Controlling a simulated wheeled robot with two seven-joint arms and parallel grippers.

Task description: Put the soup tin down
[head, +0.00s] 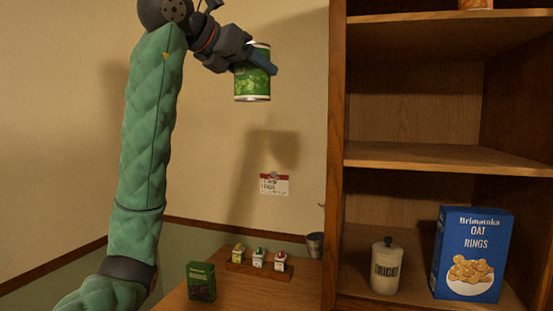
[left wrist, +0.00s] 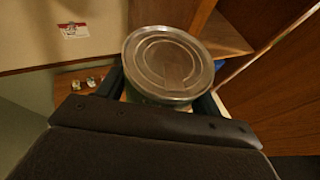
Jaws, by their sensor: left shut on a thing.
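The soup tin (head: 252,80) is green with silver rims and stands out against the wall, high above the counter. My left gripper (head: 262,62) is shut on it from the left and holds it roughly upright in the air. In the left wrist view the tin's round metal end (left wrist: 168,62) faces the camera between the two fingers (left wrist: 160,90). My right gripper is in neither view.
A wooden counter (head: 245,292) lies below, with a dark green box (head: 201,282), a rack of small jars (head: 258,259) and a grey cup (head: 314,245). The open shelf unit (head: 400,153) at right holds a lidded canister (head: 386,268) and a blue cereal box (head: 472,255). Its middle shelf is clear.

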